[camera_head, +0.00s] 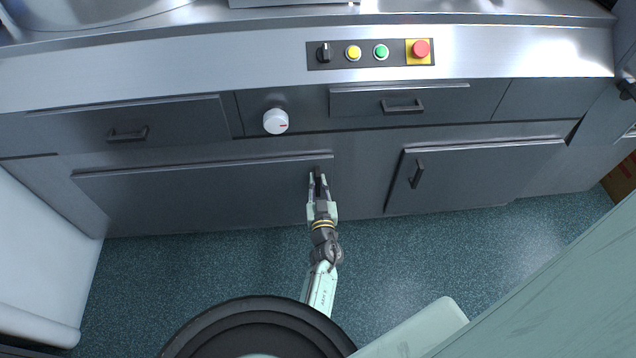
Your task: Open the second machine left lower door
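The left lower door (200,198) is a wide dark grey panel low on the machine front. It looks shut, flush with the front. My gripper (318,178) is at the door's right end, near its upper edge. Its two fingertips are apart, one on each side of a small dark upright handle (317,171). The gripper hides most of this handle. I cannot tell whether the fingers press on it.
A right lower door (470,178) with its own dark handle (416,174) looks shut. Above are drawers, a white knob (276,121) and a button panel (369,53). A white cabinet (45,265) stands at left. Teal floor (200,265) is clear before the door.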

